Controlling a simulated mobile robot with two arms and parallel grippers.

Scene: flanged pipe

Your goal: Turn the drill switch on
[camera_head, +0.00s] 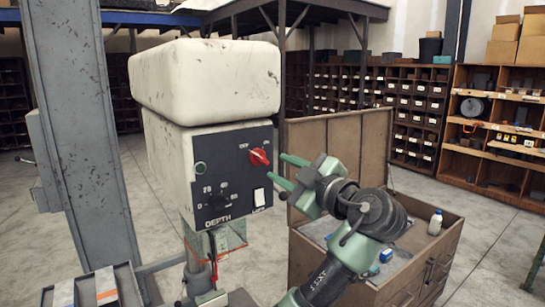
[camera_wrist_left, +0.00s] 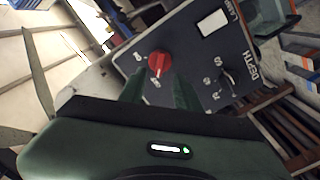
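The drill's black control panel (camera_head: 232,175) carries a red rotary switch (camera_head: 259,157) near its upper right corner. My left gripper (camera_head: 277,167) is just right of the switch, its two green fingers apart and pointing at the panel. In the left wrist view, the red switch (camera_wrist_left: 159,63) shows between and just beyond the tips of the left gripper (camera_wrist_left: 159,80). The fingers are open, with nothing held. I cannot tell whether a fingertip touches the switch. My right gripper is not in view.
A wooden cabinet (camera_head: 440,262) with a raised back board stands close behind my arm. A grey column (camera_head: 85,150) stands left. Open floor lies right.

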